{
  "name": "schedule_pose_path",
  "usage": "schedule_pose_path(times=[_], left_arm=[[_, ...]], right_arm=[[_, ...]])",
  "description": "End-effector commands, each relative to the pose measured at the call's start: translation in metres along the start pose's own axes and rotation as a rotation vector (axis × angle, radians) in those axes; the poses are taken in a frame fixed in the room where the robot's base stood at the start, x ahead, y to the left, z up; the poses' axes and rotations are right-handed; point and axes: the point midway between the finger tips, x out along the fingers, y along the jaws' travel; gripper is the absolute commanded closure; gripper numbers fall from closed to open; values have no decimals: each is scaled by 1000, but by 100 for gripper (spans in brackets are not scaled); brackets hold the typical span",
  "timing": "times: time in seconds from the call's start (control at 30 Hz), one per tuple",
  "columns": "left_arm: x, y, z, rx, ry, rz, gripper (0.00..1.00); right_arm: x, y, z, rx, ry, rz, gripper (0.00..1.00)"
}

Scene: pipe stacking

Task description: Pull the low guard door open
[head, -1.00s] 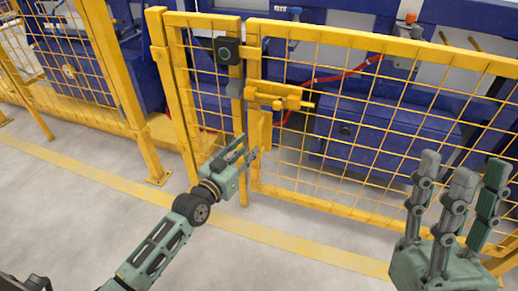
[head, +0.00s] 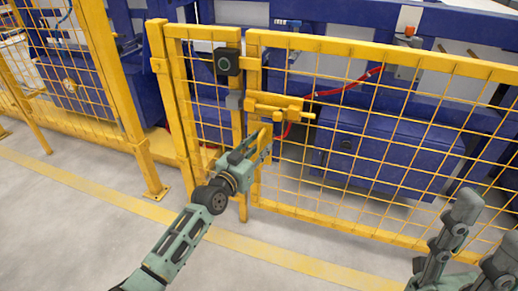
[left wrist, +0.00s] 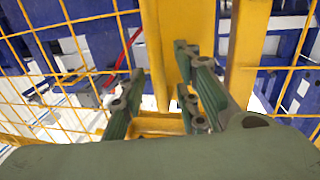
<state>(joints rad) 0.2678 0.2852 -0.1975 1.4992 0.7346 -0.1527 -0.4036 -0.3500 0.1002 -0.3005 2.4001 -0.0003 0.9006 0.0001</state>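The low guard door (head: 340,46) is the wide yellow mesh panel, standing in line with the narrow fixed panel (head: 203,33) to its left. A yellow bolt latch (head: 280,106) sits on its left upright, beside a dark lock box (head: 228,62). My left gripper (head: 263,148) is at the door's left upright, just below the latch. In the left wrist view its fingers (left wrist: 165,95) are spread, with a yellow upright part (left wrist: 182,35) ahead and partly between them. I cannot tell whether they touch it. My right gripper (head: 468,245) is at the lower right, partly cut off, fingers apart, empty.
Blue machinery (head: 390,145) and a red cable (head: 350,87) are behind the mesh. A yellow post (head: 112,85) with a floor foot stands at the left. The grey floor (head: 70,220) in front is clear, with a yellow line (head: 270,252).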

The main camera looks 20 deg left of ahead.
Motion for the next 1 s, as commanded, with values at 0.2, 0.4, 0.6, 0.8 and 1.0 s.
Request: schedule_pose_path(times=[0.2,0.4,0.6,0.8,1.0], left_arm=[[0,0,0,0,0,0,85],[0,1,0,0,0,1,100],[0,2,0,1,0,2,100],[0,2,0,3,-1,4,100],[-4,4,0,5,-2,2,100]], right_arm=[[0,0,0,0,-1,0,60],[0,0,0,0,-1,0,60],[0,0,0,0,-1,0,60],[0,0,0,0,-1,0,60],[3,0,0,0,-1,0,60]])
